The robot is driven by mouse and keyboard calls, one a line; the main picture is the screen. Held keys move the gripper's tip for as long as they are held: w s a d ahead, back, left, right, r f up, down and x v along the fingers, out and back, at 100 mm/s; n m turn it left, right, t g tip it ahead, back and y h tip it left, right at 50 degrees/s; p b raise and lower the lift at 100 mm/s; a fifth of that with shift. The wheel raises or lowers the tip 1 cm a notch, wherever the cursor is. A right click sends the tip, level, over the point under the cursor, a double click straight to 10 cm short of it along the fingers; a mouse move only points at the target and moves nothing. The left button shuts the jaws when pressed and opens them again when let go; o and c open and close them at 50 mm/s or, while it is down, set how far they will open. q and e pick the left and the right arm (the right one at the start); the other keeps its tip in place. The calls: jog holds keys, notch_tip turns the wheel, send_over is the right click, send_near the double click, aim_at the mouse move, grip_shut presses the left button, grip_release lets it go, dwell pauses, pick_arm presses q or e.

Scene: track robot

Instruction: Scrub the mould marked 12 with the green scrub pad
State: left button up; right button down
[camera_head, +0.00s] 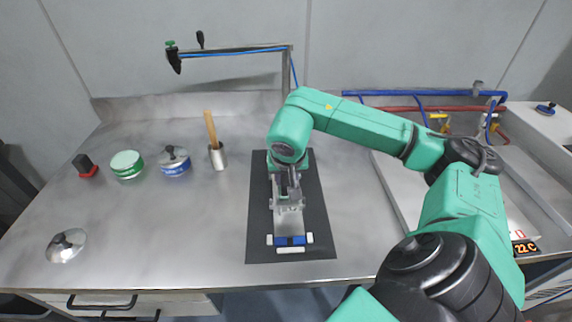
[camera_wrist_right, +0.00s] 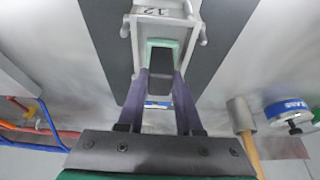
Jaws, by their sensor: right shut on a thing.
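The metal mould (camera_head: 289,204) lies on a dark mat (camera_head: 318,215) in the middle of the bench. In the right wrist view the mould (camera_wrist_right: 201,30) bears the number 12 at its top end. My right gripper (camera_wrist_right: 161,78) is shut on the dark block of the green scrub pad (camera_wrist_right: 165,43). The pad's green edge shows within the mould's outline. I cannot tell whether it touches the mould. In the head view my right gripper (camera_head: 288,187) is over the far part of the mould and hides the pad. My left gripper is not in view.
A blue-and-white piece (camera_head: 290,241) lies at the mat's near end. Blue and red pipes (camera_head: 420,94) run at right.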

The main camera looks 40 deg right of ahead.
jog(key=shift+s+a, duration=0.1)
jog(key=shift+s, duration=0.05)
jog(key=shift+s+a+b, duration=0.3)
jog(key=shift+s+a, duration=0.4)
jog(key=shift+s, duration=0.2)
jog(key=shift+w+d, duration=0.6)
jog(key=shift+w, duration=0.2)
jog(key=shift+w+d, duration=0.15)
jog(key=shift+w+d, duration=0.6)
jog(key=shift+w, duration=0.25)
